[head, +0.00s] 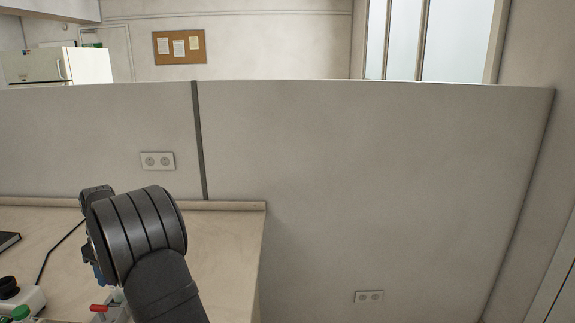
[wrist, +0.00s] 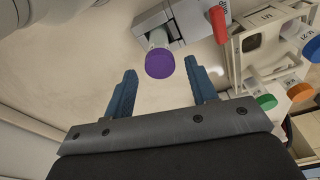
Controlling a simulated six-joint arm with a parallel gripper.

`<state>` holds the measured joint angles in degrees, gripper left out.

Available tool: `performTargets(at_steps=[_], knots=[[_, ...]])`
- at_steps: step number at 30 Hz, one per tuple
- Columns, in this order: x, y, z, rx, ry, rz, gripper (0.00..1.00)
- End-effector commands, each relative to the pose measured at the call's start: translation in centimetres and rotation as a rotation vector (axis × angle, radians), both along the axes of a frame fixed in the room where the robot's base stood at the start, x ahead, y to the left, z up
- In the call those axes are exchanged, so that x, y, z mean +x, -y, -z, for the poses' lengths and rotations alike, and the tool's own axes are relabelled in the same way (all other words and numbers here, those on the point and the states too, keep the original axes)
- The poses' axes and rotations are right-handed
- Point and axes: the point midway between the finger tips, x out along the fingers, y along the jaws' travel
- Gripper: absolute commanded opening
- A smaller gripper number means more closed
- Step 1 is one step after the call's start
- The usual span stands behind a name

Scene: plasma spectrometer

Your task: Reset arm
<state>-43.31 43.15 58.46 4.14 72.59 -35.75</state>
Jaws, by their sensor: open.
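My gripper (wrist: 160,66) is open, with two blue fingers spread apart and nothing between them. In the wrist view, a tube with a purple cap (wrist: 160,64) stands in a grey and white device (wrist: 185,22) with a red lever (wrist: 218,24). The purple cap appears just beyond the fingertips; I cannot tell its depth from them. In the head view my dark arm covers most of the gripper and part of the bench.
A pale rack (wrist: 262,45) with blue, green and orange capped tubes is at the wrist view's right. In the head view, the bench (head: 228,250) is clear right of my arm, ending at a partition (head: 370,170). A white box with a black knob (head: 8,287) is at lower left.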

Motion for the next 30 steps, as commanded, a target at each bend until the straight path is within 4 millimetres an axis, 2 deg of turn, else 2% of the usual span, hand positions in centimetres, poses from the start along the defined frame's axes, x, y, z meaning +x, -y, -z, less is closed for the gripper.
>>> performTargets(at_steps=[6,8,9,23,30], knots=[[0.0,-0.5,4.6,-0.002,-0.002,0.000,0.52],[0.1,-0.6,5.4,-0.001,-0.001,0.000,0.52],[0.2,-0.7,3.8,0.004,0.005,-0.001,0.52],[0.2,-0.6,-5.5,0.003,0.003,-0.001,0.52],[-4.3,-3.4,-5.1,-0.002,-0.001,-0.009,0.52]])
